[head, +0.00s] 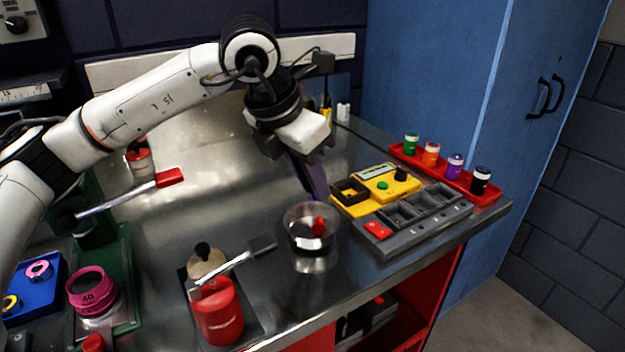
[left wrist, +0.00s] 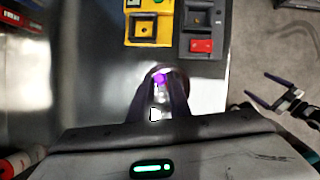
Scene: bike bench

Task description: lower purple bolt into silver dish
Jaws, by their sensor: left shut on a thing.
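The silver dish (head: 297,238) stands on the metal bench near its front edge, with a red piece (head: 318,227) showing inside it. My left gripper (head: 318,197) points down at the dish, its fingertips at about the far rim in the head view. In the left wrist view, the fingers (left wrist: 158,88) are shut on the purple bolt (left wrist: 159,78), whose purple end shows between the tips. The bolt cannot be made out in the head view. My right gripper (left wrist: 257,84) shows at the right of the left wrist view, fingers apart and empty.
Right of the dish are a yellow tester (head: 390,187) and a grey compartment tray (head: 425,212). Behind them, a red tray (head: 487,196) holds several small bottles. A red canister (head: 218,312) stands front left, with a dark-ended tool (head: 262,244) close to the dish.

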